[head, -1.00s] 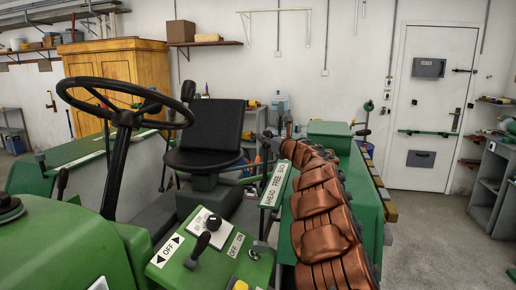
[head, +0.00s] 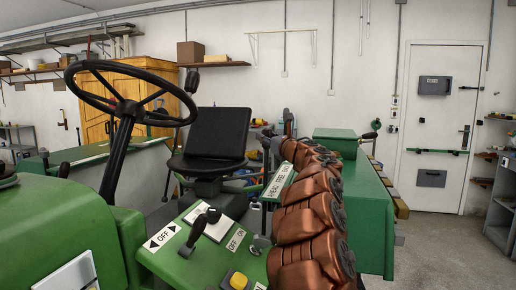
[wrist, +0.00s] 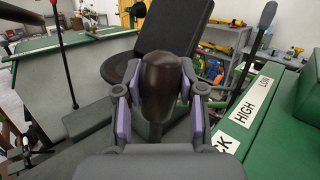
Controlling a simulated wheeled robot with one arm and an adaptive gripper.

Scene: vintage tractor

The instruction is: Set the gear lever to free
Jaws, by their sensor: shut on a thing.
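In the wrist view, my gripper (wrist: 160,92) is shut around a dark brown rounded knob (wrist: 160,75) on top of a lever. The lever's shaft below it is mostly hidden by my gripper. A white label strip (head: 279,180) on the green panel reads AHEAD, FREE and BACK in the head view, with its far part hard to read. In the wrist view only the end letters "CK" (wrist: 222,143) show, to the right of the knob. Which word the lever stands beside cannot be told. In the head view, my copper arm hides most of the gripper and the lever.
Another black lever (wrist: 256,50) stands by the HIGH and LOW label (wrist: 245,112). The black seat (head: 217,133) is behind the knob. The steering wheel (head: 120,112) is at left. A short black lever (head: 194,235) and yellow button (head: 237,280) are on the front panel.

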